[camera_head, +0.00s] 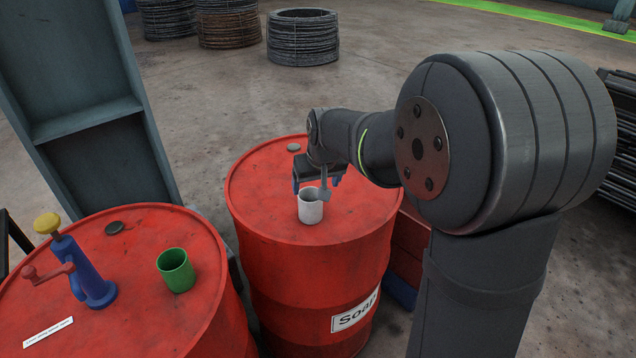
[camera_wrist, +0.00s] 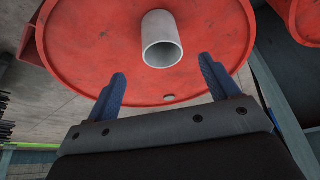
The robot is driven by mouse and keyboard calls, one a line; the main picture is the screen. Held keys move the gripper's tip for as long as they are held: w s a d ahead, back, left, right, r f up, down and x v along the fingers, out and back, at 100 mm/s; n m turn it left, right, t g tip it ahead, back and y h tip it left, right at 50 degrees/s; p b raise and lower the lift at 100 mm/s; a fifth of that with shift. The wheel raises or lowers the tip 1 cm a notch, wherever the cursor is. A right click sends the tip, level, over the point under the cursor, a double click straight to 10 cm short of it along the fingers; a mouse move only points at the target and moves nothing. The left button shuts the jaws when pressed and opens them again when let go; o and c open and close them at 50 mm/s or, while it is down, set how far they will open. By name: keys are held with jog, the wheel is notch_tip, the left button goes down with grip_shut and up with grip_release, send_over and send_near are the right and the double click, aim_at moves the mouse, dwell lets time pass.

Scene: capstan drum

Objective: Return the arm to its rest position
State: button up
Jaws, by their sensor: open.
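My gripper (camera_wrist: 163,88) is open and empty, with its two blue fingers spread apart in the wrist view. In the head view my gripper (camera_head: 314,188) is over the right red drum (camera_head: 262,205), close behind the white cup. The white cup (camera_head: 310,208) stands upright on that drum's top. The cup also shows in the wrist view (camera_wrist: 161,40), beyond the fingertips and not between them. My arm reaches in from the right of the head view and hides part of the drum's right side.
The left red drum (camera_head: 130,290) bears a green cup (camera_head: 176,270), a blue device with a red crank and yellow knob (camera_head: 82,268), and a white label strip. A steel column (camera_head: 90,100) rises behind it. Wire coils (camera_head: 302,38) stand farther back on open floor.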

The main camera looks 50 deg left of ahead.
aim_at(311, 204)
jog(key=shift+f, duration=0.1)
jog(key=x, duration=1.1)
jog(key=shift+a+f, duration=0.15)
jog(key=shift+f, duration=0.2)
jog(key=shift+w+a+r, duration=0.1)
jog(key=shift+a+r, duration=0.05)
jog(key=shift+r, duration=1.75)
jog(key=shift+f, duration=0.1)
